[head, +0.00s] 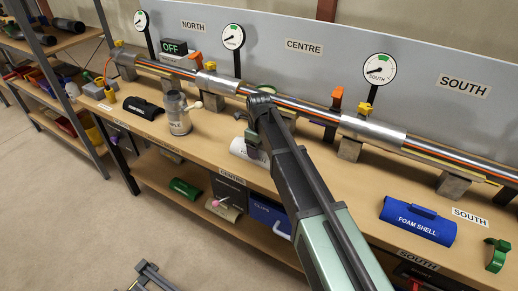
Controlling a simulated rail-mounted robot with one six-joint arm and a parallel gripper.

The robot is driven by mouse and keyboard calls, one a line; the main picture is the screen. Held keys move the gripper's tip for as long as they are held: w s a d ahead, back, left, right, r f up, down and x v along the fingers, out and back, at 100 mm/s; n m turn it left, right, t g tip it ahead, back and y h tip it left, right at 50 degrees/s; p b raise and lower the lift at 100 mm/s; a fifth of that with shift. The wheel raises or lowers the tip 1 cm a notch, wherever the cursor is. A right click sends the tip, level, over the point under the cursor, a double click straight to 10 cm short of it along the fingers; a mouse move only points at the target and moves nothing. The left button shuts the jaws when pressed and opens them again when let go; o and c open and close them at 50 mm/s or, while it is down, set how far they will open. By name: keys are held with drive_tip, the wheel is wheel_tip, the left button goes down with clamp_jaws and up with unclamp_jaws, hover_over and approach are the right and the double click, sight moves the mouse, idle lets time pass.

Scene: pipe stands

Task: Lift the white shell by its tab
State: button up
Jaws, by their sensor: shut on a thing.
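The white shell (243,149) is a short half-round piece with dark lettering, near the middle of the bench's front edge in the head view. My arm comes from the lower right and bends down over it. My gripper (255,147) is at the shell's top right side, mostly hidden by my own arm, and is shut on the shell. The tab and the fingertips are hidden. I cannot tell whether the shell touches the bench top.
A long pipe (375,130) on stands runs behind the shell. A grey sample bottle (178,113) and a black shell (144,109) stand to the left. A blue foam shell (417,221) and green clamp (497,256) lie right. Bare bench (340,185) lies between.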

wheel_tip(320, 180, up, 20)
drive_tip(key=p, duration=1.9)
drive_tip(key=shift+p, duration=0.3)
